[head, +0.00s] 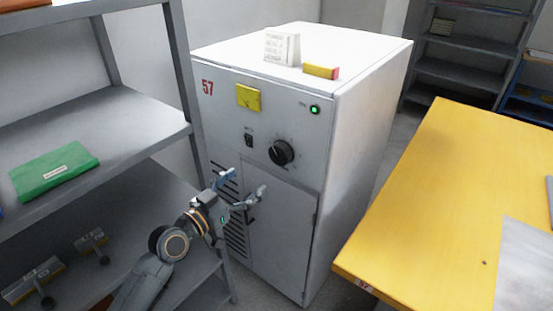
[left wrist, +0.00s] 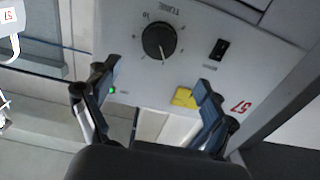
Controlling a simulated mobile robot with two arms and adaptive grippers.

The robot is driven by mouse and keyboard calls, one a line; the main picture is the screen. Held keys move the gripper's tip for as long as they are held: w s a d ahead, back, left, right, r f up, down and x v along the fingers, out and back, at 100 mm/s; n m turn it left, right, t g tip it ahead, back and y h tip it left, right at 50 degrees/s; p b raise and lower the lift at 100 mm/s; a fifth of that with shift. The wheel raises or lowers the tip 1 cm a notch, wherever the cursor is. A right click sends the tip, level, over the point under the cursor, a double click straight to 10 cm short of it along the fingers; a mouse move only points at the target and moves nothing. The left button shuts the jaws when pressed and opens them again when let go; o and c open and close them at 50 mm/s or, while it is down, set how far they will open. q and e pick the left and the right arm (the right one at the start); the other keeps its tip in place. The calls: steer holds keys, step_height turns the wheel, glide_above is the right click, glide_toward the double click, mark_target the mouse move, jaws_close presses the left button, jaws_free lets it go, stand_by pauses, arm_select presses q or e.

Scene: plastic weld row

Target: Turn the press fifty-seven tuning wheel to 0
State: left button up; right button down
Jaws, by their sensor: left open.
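The press is a white cabinet (head: 365,120) with a red 57 on its front. Its tuning wheel (head: 281,152) is a round black knob with scale marks around it, on the front panel below the green lamp. In the left wrist view the wheel (left wrist: 159,41) shows beyond the fingertips, with printed lettering beside it. My left gripper (head: 245,184) is open and empty, in front of the cabinet, below and left of the wheel, apart from it. Its two fingers (left wrist: 150,97) are spread in the left wrist view. My right gripper is not in view.
A grey shelf with a green binder (head: 54,171) stands close at left. A yellow table (head: 430,190) stands at right.

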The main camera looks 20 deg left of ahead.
mark_target(277, 157)
arm_select(q)
steer(key=x, duration=1.2)
steer(key=shift+w+d+f, duration=0.1)
steer(key=shift+f, duration=0.05)
steer(key=shift+w+d+b, duration=0.1)
steer(key=shift+w+b, duration=0.2)
steer(key=shift+w, duration=0.05)
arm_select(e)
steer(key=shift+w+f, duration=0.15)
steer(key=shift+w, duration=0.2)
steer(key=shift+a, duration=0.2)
arm_select(q)
steer(key=c, duration=1.1)
steer(key=shift+c, duration=0.2)
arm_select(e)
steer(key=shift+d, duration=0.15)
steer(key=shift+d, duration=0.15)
